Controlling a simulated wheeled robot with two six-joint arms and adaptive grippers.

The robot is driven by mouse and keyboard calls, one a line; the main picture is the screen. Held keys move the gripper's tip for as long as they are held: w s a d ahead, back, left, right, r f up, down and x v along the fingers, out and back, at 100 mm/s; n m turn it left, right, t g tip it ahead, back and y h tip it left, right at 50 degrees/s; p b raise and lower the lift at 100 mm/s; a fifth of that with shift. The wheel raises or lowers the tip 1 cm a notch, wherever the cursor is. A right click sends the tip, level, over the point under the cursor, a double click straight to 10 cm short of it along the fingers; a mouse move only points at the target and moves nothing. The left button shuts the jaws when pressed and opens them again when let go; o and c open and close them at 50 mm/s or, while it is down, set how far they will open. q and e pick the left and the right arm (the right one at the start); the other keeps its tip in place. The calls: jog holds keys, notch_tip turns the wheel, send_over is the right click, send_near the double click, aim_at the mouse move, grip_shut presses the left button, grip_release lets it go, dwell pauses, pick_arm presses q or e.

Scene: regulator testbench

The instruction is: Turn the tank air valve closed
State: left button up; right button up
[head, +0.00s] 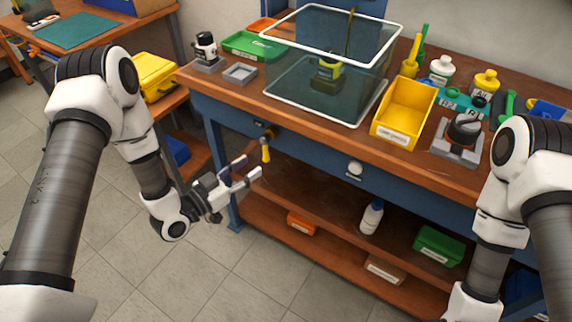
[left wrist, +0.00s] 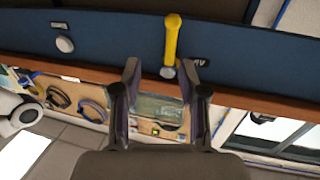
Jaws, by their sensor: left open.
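The tank air valve has a yellow lever handle (head: 266,150) on the blue front of the workbench, below the tabletop edge. The lever hangs down from its pivot in the head view. In the left wrist view, which looks upside down, the lever (left wrist: 171,42) points up the picture. My left gripper (head: 250,168) is open and empty, in front of the bench and close to the lever. In the left wrist view its fingertips (left wrist: 160,68) stand apart, with the lever's pivot end seen between them. I cannot tell whether they touch it. My right gripper is out of view.
A clear tank (head: 345,95) with white rims stands on the bench above the valve. A round white knob (head: 355,168) sits on the bench front to the right. A lower shelf (head: 262,214) holds bins and a bottle. Open floor lies left of the bench.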

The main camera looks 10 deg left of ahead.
aim_at(266, 152)
pick_arm(q)
jog(key=x, duration=0.5)
jog(key=a+b+x, duration=0.1)
jog(key=x, duration=0.2)
jog(key=shift+w+a+f, duration=0.1)
jog(key=shift+w+f, duration=0.25)
jog(key=shift+w, duration=0.05)
grip_shut()
